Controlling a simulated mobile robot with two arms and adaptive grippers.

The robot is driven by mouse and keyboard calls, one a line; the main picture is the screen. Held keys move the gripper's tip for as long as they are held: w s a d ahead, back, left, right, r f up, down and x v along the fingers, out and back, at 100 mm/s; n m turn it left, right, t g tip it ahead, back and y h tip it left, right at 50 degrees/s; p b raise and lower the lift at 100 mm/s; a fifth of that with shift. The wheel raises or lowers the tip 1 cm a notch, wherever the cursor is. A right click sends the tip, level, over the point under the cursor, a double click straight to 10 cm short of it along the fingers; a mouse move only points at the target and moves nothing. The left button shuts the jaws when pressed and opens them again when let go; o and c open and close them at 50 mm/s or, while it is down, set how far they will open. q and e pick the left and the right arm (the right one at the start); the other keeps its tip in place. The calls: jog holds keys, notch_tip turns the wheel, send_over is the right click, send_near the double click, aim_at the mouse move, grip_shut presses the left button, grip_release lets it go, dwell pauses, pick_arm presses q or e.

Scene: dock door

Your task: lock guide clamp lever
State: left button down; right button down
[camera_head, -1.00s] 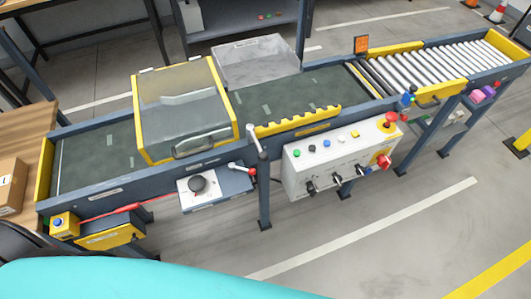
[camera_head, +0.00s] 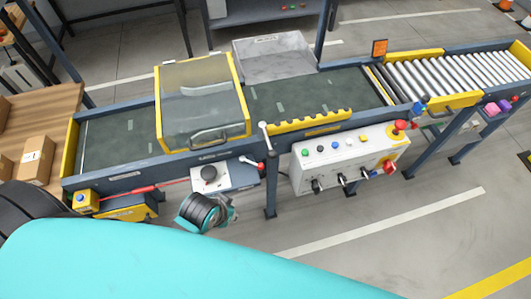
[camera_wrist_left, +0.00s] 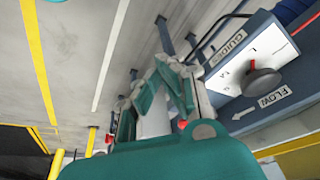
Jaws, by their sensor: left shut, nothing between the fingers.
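A short lever with a red tip (camera_head: 252,162) sticks out at the right end of the knob panel (camera_head: 225,178), on the near side of the conveyor. A taller grey lever (camera_head: 265,138) stands beside it. My left gripper (camera_head: 226,203) is in front of and below the panel, apart from both levers. In the left wrist view its teal fingers (camera_wrist_left: 168,78) are shut and empty. There the panel with the GUIDE label (camera_wrist_left: 228,48) and black knob (camera_wrist_left: 262,82) lies to the right. A red tip (camera_wrist_left: 182,124) shows partly hidden behind the fingers. My right gripper is out of view.
A white control box (camera_head: 345,160) with buttons and a red emergency stop stands right of the levers. A yellow-framed hood (camera_head: 200,105) covers part of the belt. A red pull cord (camera_head: 142,189) runs left of the panel. Open floor lies in front.

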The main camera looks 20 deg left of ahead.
pick_arm(q)
jog(key=w+d+r+t, duration=0.1)
jog(key=w+r+t, duration=0.1)
jog(key=w+r, duration=0.4)
jog(key=t+h+p, duration=0.1)
jog(key=t+h, duration=0.1)
jog(key=t, duration=0.1)
send_near(252, 163)
jog(key=w+d+r, duration=0.2)
jog(key=d+r, duration=0.1)
jog(key=d, duration=0.1)
jog(key=shift+s+m, duration=0.15)
jog(key=shift+m, duration=0.25)
jog(key=x, duration=1)
jog(key=shift+p, duration=0.4)
